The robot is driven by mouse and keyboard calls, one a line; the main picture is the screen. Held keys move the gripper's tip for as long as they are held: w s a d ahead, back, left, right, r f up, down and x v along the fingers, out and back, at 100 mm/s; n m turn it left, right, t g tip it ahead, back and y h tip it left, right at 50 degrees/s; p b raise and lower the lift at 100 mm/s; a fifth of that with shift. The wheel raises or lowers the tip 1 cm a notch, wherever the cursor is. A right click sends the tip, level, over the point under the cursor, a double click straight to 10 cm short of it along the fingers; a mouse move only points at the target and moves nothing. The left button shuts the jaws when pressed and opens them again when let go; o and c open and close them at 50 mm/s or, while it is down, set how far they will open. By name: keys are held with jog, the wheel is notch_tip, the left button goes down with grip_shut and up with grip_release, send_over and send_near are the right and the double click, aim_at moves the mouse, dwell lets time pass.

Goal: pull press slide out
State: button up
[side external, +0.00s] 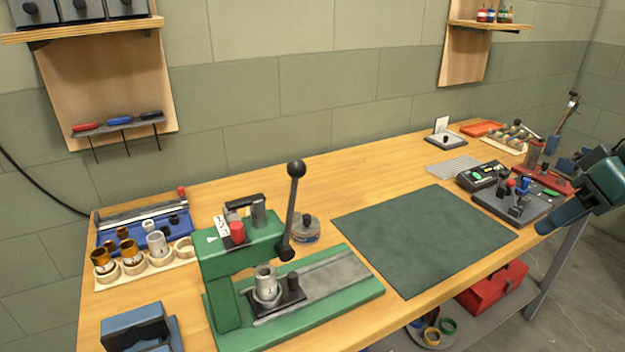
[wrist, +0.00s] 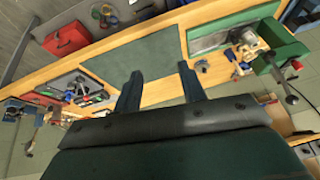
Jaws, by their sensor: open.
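The green press (side external: 232,285) stands at the front left of the bench in the side view. It also shows at the upper right of the wrist view (wrist: 283,50). Its dark slide (side external: 291,294) sits under the press head, at the left end of the grey track (side external: 335,279). A metal cup (side external: 266,284) stands on the slide, and a small black knob (side external: 293,282) rises beside it. The press lever (side external: 293,205) points up with a black ball on top. My gripper (wrist: 159,70) is open and empty, far from the press, near the bench's right end in the side view.
A dark green mat (side external: 425,238) lies clear between the press and my gripper. A round tin (side external: 305,229) stands behind the press. A rack of metal and brass cups (side external: 145,263) is at the left. Several devices and a grey fixture plate (side external: 512,208) crowd the right end.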

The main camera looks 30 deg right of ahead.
jog(key=w+a+f+m+g+y, duration=0.1)
jog(key=w+a+f+m+y, duration=0.25)
jog(key=w, duration=0.55)
jog(key=w+a+f+m+g+y, duration=0.1)
jog(key=w+a+m+g+y, duration=0.1)
jog(key=w+a+m, duration=0.5)
jog(key=m+g+y, duration=0.2)
jog(key=m+y, duration=0.5)
send_near(296, 273)
jog(key=shift+w+n+v, duration=0.1)
jog(key=shift+n+v, duration=0.05)
jog(key=shift+v, duration=0.6)
jog(key=shift+w+n+v, duration=0.1)
jog(key=shift+w+v, duration=0.05)
jog(key=shift+v, duration=0.6)
jog(key=shift+f, duration=0.15)
jog(key=x, duration=1.3)
jog(key=shift+s+a, duration=0.2)
jog(key=shift+a, duration=0.2)
grip_shut()
